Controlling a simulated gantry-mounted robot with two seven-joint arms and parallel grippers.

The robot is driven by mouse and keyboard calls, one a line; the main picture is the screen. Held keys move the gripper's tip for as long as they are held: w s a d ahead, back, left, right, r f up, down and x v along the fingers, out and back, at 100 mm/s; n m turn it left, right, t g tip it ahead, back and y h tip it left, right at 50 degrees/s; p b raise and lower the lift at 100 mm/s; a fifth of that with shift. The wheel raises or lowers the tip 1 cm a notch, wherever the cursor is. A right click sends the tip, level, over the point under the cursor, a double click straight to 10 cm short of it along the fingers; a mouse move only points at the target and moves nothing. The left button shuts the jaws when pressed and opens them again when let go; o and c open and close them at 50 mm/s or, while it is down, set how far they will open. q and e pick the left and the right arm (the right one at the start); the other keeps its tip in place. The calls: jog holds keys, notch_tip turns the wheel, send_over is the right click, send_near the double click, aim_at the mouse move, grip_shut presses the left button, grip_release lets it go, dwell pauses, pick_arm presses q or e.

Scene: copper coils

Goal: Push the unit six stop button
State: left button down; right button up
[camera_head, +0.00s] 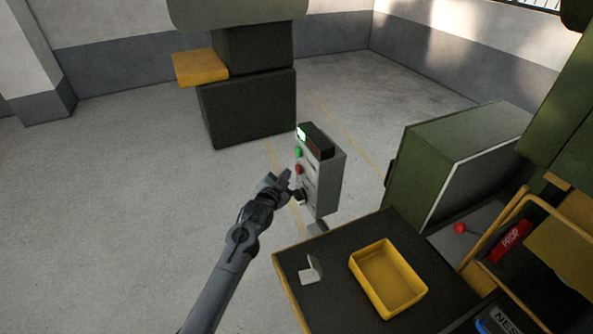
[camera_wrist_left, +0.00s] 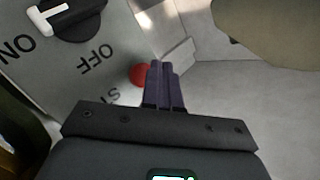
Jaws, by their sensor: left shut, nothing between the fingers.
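A grey control box (camera_head: 325,185) stands at the middle of the head view. Its face carries a green button (camera_head: 298,152), a red stop button (camera_head: 298,169) and a black rotary switch (camera_head: 299,195). My left gripper (camera_head: 285,177) is shut and empty, its fingertips close to the red button. In the left wrist view the red button (camera_wrist_left: 138,75) shows just left of the shut fingers (camera_wrist_left: 162,85), partly hidden by them. I cannot tell whether they touch. The rotary switch (camera_wrist_left: 72,14) is at the upper left, by ON and OFF lettering. My right gripper is not in view.
A dark table (camera_head: 340,300) with a yellow tray (camera_head: 363,268) and a small white bracket (camera_head: 311,270) stands below the box. A green cabinet (camera_head: 420,170) is to the right. Open floor (camera_head: 130,200) lies to the left.

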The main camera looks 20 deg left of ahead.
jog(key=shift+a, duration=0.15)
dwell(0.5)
pick_arm(q)
jog(key=shift+w+d, duration=0.15)
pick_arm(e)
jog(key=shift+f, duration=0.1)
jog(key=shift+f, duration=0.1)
pick_arm(q)
jog(key=shift+w+d, duration=0.15)
jog(key=shift+d, duration=0.05)
dwell(0.3)
jog(key=shift+w+d+b, duration=0.3)
jog(key=shift+d+b, duration=0.05)
jog(key=shift+b, duration=0.2)
pick_arm(e)
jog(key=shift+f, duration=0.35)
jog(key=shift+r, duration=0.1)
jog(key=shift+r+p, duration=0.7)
jog(key=shift+p, duration=0.1)
pick_arm(q)
jog(key=shift+s+a, duration=0.55)
jog(key=shift+a, duration=0.1)
